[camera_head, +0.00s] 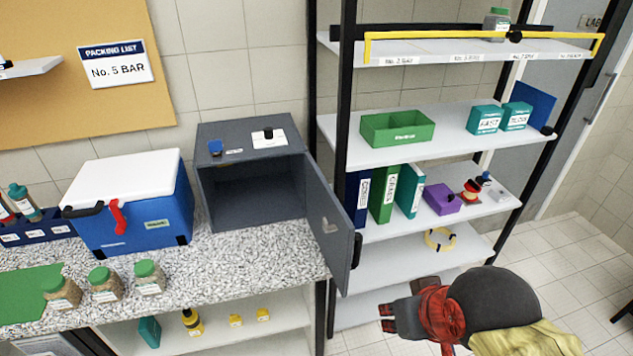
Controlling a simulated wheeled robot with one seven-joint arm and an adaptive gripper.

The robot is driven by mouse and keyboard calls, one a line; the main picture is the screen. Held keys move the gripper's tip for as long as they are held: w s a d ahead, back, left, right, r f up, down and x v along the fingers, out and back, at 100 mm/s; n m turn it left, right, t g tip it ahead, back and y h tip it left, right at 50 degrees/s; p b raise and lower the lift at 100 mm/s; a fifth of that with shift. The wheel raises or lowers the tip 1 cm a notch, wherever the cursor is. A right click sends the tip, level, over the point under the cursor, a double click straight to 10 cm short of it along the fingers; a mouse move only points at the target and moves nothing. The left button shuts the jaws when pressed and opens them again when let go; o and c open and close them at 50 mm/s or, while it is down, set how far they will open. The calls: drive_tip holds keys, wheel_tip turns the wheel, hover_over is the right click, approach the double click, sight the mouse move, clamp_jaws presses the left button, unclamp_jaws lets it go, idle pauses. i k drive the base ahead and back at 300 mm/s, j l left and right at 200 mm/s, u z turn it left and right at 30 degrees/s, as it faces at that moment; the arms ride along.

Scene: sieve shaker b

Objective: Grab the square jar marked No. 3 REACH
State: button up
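A clear jar with a greyish-green lid (495,24) stands on the top shelf at the upper right, behind a yellow rail; I cannot read any mark on it. Three jars with green lids, the left one (62,293), the middle one (104,285) and the right one (149,278), stand in a row on the speckled counter. Their labels are too small to read. My gripper (402,313) is low at the right of centre, in front of the shelving and apart from all the jars. Its fingers look dark, and their opening is unclear.
A grey cabinet (213,190) stands on the counter, its door (330,225) swung open towards the shelving. A blue cooler (150,225) with a white lid is left of it. The yellow rail (480,55) runs along the top shelf's front edge. Open floor lies at the right.

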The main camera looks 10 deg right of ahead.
sight(62, 294)
drive_tip(key=l, duration=0.95)
drive_tip(key=i+l+u, duration=0.1)
drive_tip(key=l, duration=0.85)
drive_tip(key=l+u, duration=0.1)
drive_tip(key=u, duration=0.3)
drive_tip(key=l+u, duration=0.1)
drive_tip(key=u, duration=0.25)
drive_tip(key=l+u, duration=0.1)
drive_tip(key=u, duration=0.3)
drive_tip(key=i+j, duration=0.15)
drive_tip(key=j, duration=0.25)
drive_tip(key=i+j, duration=0.1)
drive_tip(key=j, duration=0.25)
drive_tip(key=i+j, duration=0.15)
drive_tip(key=j, duration=0.25)
drive_tip(key=i+j, duration=0.15)
drive_tip(key=j, duration=0.25)
drive_tip(key=i+j, duration=0.1)
drive_tip(key=j, duration=0.25)
drive_tip(key=i+j, duration=0.15)
drive_tip(key=j, duration=0.25)
drive_tip(key=i+j, duration=0.15)
drive_tip(key=j, duration=0.2)
drive_tip(key=i+j, duration=0.1)
drive_tip(key=j, duration=0.3)
